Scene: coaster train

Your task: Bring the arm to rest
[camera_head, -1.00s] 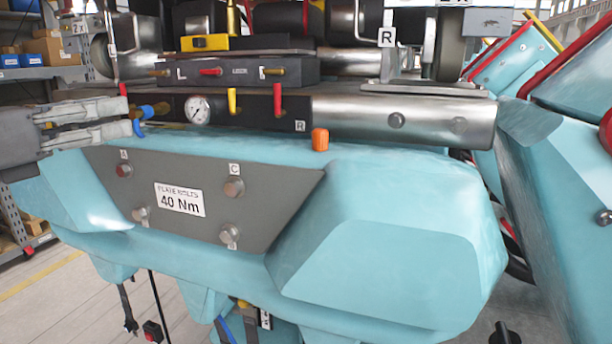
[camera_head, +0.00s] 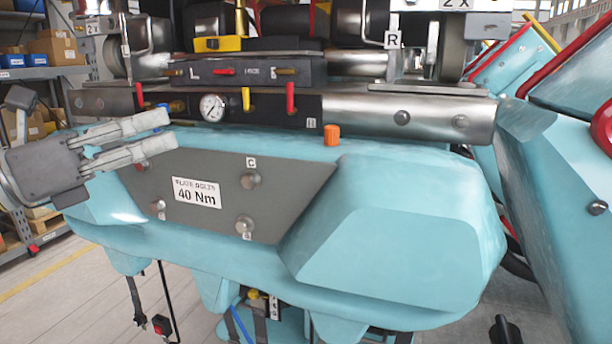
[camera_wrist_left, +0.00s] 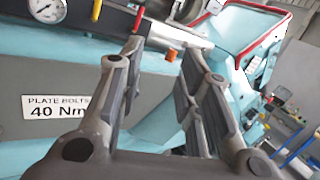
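My left gripper (camera_head: 170,129) comes in from the left in the head view, in front of the turquoise car body (camera_head: 400,220). Its two grey fingers are apart with nothing between them. In the left wrist view the fingers (camera_wrist_left: 166,45) also stand apart and empty, with turquoise body behind. The upper fingertip overlaps a blue part (camera_head: 167,107) in the picture; I cannot tell whether they touch. The fingers cover the upper left of the grey bolt plate (camera_head: 285,185). My right gripper is not in view.
A pressure gauge (camera_head: 212,107), a yellow lever (camera_head: 246,98), a red lever (camera_head: 290,98) and an orange cap (camera_head: 332,134) stick out above the plate. A second turquoise car (camera_head: 555,180) stands at right. Shelves with boxes (camera_head: 52,45) are at left. Cables hang below.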

